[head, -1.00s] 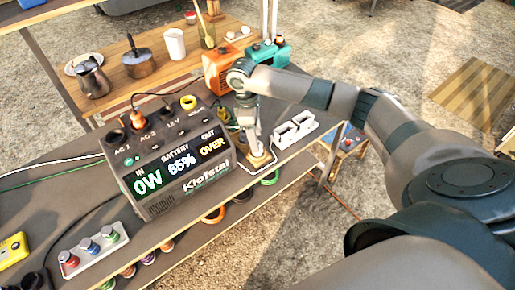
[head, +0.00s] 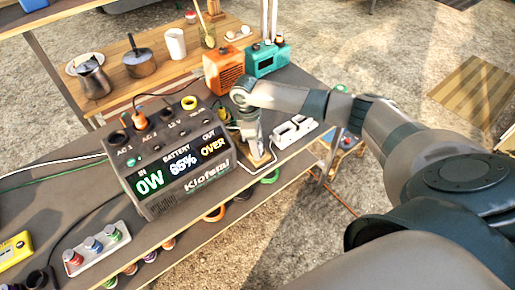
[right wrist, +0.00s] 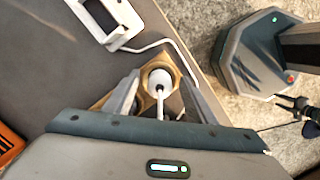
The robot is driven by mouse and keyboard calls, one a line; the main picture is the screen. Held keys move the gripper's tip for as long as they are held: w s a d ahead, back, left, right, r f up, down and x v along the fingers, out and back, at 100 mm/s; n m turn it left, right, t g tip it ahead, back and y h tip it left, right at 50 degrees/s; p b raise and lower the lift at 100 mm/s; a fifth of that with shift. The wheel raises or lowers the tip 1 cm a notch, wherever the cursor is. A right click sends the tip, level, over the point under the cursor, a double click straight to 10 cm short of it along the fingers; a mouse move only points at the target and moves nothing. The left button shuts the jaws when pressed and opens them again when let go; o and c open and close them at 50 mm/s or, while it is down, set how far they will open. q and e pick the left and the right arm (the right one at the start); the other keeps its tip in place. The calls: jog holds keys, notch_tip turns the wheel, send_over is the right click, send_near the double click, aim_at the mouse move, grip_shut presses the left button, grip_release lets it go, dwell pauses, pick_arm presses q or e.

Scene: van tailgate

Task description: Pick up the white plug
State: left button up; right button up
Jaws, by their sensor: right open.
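The white plug (right wrist: 160,78) shows in the right wrist view, end-on, with a white cable running from it toward the bottom of the picture. It sits in or on a tan wooden holder (right wrist: 173,66) near the edge of the grey bench. My right gripper (right wrist: 160,85) is open, with one finger to each side of the plug; I cannot tell whether either touches it. In the head view my right gripper (head: 257,150) points down over the holder beside the power station, and the plug is hidden there. My left gripper is not in view.
The black power station (head: 165,160) stands close to the left of my right gripper. A white power strip (head: 294,131) lies just to its right. An orange box (head: 223,72) and a teal radio (head: 267,58) stand behind. The bench edge is close in front.

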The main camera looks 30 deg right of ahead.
aim_at(260, 144)
jog(key=c, duration=1.1)
jog(key=shift+r, duration=0.1)
jog(key=shift+r, duration=0.4)
notch_tip(260, 144, up, 3)
jog(key=shift+s+d+r+b, duration=0.1)
jog(key=shift+r+b, duration=0.05)
jog(key=shift+b, duration=0.55)
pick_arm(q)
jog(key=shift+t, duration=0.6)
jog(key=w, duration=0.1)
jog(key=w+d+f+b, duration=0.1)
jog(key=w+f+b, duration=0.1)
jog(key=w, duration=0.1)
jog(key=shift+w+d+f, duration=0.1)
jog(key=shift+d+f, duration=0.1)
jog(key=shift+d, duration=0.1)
pick_arm(e)
jog(key=s+r, duration=0.2)
jog(key=s, duration=0.1)
jog(key=s+d+r, duration=0.1)
jog(key=s+r, duration=0.1)
jog(key=s, duration=0.2)
jog(key=s+d+r, duration=0.1)
jog(key=s+r, duration=0.1)
jog(key=s, duration=0.2)
jog(key=shift+s+r, duration=0.1)
jog(key=shift+r, duration=0.3)
